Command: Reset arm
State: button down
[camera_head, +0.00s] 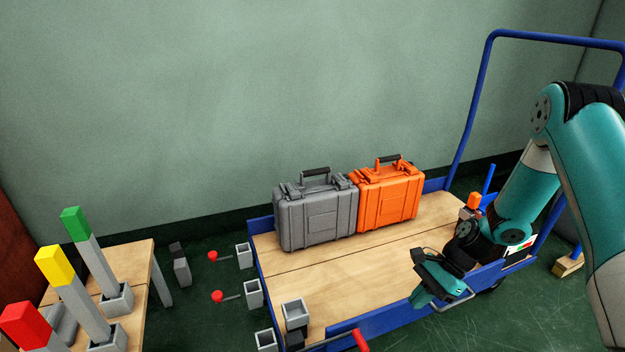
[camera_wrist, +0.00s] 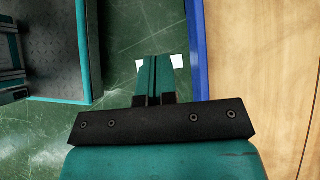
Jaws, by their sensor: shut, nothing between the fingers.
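My gripper (camera_head: 421,299) hangs over the front side of the wooden-topped cart, at the end of my teal arm at the right of the head view. In the wrist view my gripper (camera_wrist: 153,62) shows its two teal fingers together, with nothing between them. Below the fingers lie the green floor and the cart's blue edge (camera_wrist: 197,70). A grey case (camera_head: 317,216) and an orange case (camera_head: 388,197) stand upright side by side on the cart, behind and left of my gripper and apart from it.
The cart's wooden deck (camera_head: 345,285) is bare in front of the cases. A blue handle frame (camera_head: 470,115) rises at its right end. At the left, a wooden table (camera_head: 133,262) carries grey posts with red, yellow and green tops. Grey square sockets line the cart's left end.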

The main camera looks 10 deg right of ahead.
jog(key=s+a+r+n+h, duration=0.1)
jog(key=a+r+n, duration=0.3)
jog(key=r, duration=0.3)
jog(key=s+a+r+n+h+p, duration=0.15)
jog(key=a+r+n, duration=0.25)
jog(key=r, duration=0.4)
jog(key=s+a+r+n, duration=0.1)
jog(key=a+r+n, duration=0.3)
jog(key=r, duration=0.3)
jog(key=s+a+r+n+t+p, duration=0.1)
jog(key=s+a+r+n, duration=0.2)
jog(key=s+r+n, duration=0.4)
jog(key=s+a+r+n, duration=0.2)
jog(key=s+r+n, duration=0.2)
jog(key=s, duration=0.5)
notch_tip(320, 180, up, 38)
jog(key=w+p, duration=0.1)
jog(key=p, duration=3.6)
jog(key=shift+a+f+h, duration=0.15)
jog(key=shift+a+h, duration=0.05)
jog(key=shift+h, duration=0.25)
